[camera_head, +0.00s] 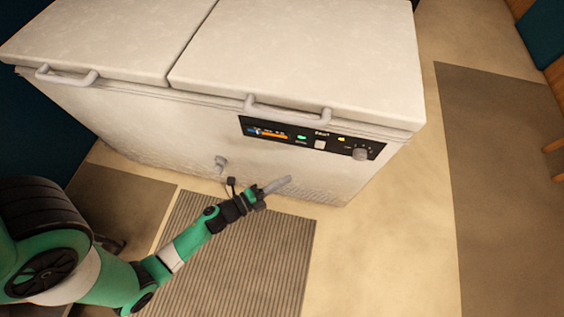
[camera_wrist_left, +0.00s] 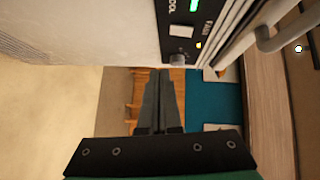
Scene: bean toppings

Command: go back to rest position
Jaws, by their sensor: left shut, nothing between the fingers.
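My left gripper (camera_head: 277,186) is at the end of the green and black left arm, in front of the lower front face of a white chest freezer (camera_head: 300,60). Its fingers point right in the head view and are shut with nothing between them. My right gripper is in neither view.
The freezer has two lids with handles (camera_head: 287,111), a control panel (camera_head: 310,138) and a drain tap (camera_head: 221,163). A ribbed grey mat (camera_head: 270,250) lies below the arm. A brown mat (camera_head: 510,190) lies at right, with bare floor (camera_head: 385,240) between.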

